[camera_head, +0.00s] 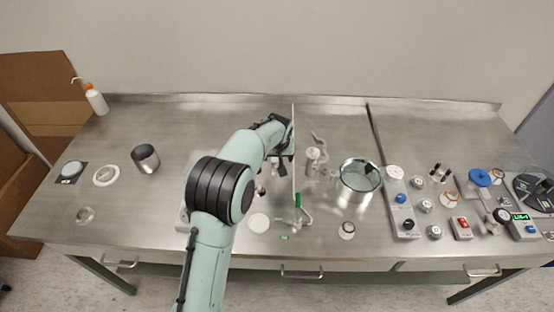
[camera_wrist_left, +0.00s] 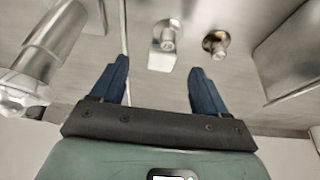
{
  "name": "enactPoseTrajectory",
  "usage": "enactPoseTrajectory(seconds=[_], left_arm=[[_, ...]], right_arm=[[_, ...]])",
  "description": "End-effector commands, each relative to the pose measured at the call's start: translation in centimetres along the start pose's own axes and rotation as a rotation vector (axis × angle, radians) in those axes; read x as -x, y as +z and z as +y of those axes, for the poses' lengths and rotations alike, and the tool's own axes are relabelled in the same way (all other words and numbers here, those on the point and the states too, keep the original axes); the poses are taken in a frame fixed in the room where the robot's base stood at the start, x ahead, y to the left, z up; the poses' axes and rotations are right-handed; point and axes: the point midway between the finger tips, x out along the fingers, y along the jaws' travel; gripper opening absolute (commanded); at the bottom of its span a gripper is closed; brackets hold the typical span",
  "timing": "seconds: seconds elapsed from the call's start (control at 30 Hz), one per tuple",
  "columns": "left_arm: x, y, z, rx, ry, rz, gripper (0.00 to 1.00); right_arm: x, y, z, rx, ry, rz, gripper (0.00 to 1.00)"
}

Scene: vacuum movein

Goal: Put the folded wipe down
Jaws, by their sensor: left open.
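My left gripper (camera_head: 281,154) is at the end of the green arm, over the middle of the steel bench beside a thin upright panel. In the left wrist view my left gripper (camera_wrist_left: 158,65) shows two blue fingers spread apart with nothing gripped between them. A small white block (camera_wrist_left: 161,61) with a round metal fitting at its top shows beyond the fingertips, apart from them. I cannot make out a folded wipe for certain in either view. The arm hides part of the bench in the head view. My right gripper is not in view.
The thin upright panel (camera_head: 294,165) stands close right of the gripper. A steel vessel (camera_head: 359,183) stands farther right, with control boxes (camera_head: 400,205) beyond it. A metal cup (camera_head: 145,158) and a wash bottle (camera_head: 96,100) are at left. The bench's left middle has free room.

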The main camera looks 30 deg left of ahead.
Motion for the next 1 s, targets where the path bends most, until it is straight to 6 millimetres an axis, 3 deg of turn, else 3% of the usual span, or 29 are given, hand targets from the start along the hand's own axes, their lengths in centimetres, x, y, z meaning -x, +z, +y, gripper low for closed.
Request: enactPoseTrajectory(seconds=[0.17, 0.43, 0.73, 0.77, 0.93, 1.0], left_arm=[[-1.3, -0.1, -0.2, 0.0, -0.002, -0.002, 0.74], [-5.0, -0.4, -0.5, -0.001, -0.001, -0.001, 0.74], [-5.7, -0.4, -0.5, -0.001, 0.001, 0.0, 0.74], [-5.7, -0.4, -0.5, -0.001, 0.001, 0.0, 0.71], [-5.7, -0.4, -0.5, -0.001, 0.0, 0.0, 0.16], [-5.7, -0.4, -0.5, 0.0, 0.0, 0.0, 0.11]], right_arm=[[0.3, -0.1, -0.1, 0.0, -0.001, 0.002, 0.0], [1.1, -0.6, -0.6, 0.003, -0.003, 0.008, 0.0], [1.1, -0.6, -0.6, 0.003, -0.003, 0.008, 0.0], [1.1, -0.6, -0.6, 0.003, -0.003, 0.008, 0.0], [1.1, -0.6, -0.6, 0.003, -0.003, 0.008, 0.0], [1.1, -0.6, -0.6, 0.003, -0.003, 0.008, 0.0]])
